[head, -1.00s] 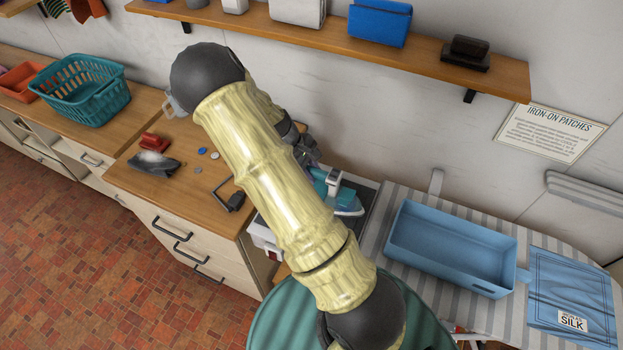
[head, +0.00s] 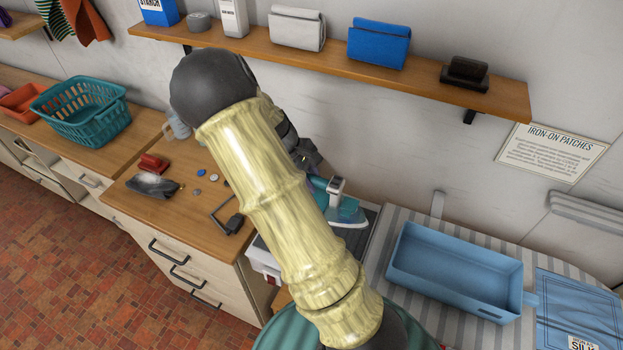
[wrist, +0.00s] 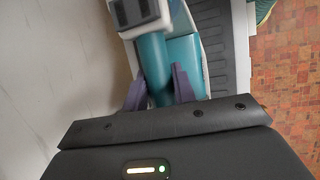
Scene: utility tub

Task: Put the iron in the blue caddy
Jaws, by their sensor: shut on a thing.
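The iron (head: 345,212) is teal and white with a pale blue lower part. It is at the dark rest beside the striped board, partly hidden by my arm in the head view. In the wrist view my gripper (wrist: 163,92) is shut around the iron's teal handle (wrist: 155,62), one purple-grey finger on each side. I cannot tell whether the iron touches the rest. The blue caddy (head: 452,295) is an empty open box on the striped ironing board, to the right of the iron.
A folded blue silk cloth (head: 580,312) lies right of the caddy. The wooden shelf (head: 330,60) with boxes runs along the wall above. The counter (head: 170,215) at left holds a red item, dark cloth and small discs. A teal basket (head: 82,110) stands farther left.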

